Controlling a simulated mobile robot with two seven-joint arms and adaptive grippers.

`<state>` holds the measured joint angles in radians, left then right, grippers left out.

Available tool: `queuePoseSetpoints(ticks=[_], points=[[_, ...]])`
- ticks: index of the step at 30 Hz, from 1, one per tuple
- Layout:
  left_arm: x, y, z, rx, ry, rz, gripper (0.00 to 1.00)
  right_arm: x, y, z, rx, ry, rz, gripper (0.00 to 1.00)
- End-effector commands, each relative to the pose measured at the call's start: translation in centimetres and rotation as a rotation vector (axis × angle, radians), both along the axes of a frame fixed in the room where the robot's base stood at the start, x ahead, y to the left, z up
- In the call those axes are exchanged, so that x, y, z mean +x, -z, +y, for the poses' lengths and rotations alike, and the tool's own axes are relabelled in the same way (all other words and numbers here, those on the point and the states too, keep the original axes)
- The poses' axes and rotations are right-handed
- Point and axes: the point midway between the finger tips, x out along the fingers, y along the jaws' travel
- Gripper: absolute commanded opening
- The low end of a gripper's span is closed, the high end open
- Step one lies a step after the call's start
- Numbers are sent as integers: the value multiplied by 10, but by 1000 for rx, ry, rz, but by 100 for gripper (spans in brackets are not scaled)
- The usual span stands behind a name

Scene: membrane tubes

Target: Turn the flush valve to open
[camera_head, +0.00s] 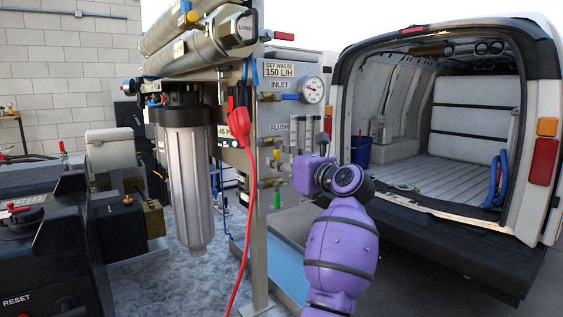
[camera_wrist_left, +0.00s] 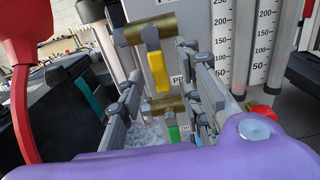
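The flush valve is on the grey panel (camera_head: 276,112) under the FLUSH label. It appears to be the brass valve with a yellow lever (camera_wrist_left: 157,70), which hangs down in the left wrist view; in the head view its lever (camera_head: 277,154) is small. My left gripper (camera_head: 284,168) is at the panel, partly hidden by its own purple body. In the left wrist view its grey fingers (camera_wrist_left: 160,60) are apart, one on each side of the yellow lever. I cannot tell whether they touch it. My right gripper is not in view.
Below is a valve with a green lever (camera_wrist_left: 173,131); it also shows in the head view (camera_head: 277,200). A blue-handled inlet valve (camera_head: 286,97) is above. A red probe with a cable (camera_head: 239,123) hangs left of the gripper. Flow tubes (camera_wrist_left: 268,45) stand right of the valves.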

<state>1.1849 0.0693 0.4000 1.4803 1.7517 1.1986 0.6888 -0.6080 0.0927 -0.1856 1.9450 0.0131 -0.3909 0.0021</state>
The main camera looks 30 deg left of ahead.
Motion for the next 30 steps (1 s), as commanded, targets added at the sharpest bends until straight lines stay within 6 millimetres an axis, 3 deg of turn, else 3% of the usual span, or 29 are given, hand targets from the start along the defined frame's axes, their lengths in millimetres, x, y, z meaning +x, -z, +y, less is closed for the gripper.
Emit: queuePoseSetpoints(ticks=[5,13,22,30], points=[[0,1,0,0,0,1,33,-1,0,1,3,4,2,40],[0,1,0,0,0,1,0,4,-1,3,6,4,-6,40],[0,0,0,0,0,0,0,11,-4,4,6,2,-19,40],[3,3,-2,-17,1,-42,0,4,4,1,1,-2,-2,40]])
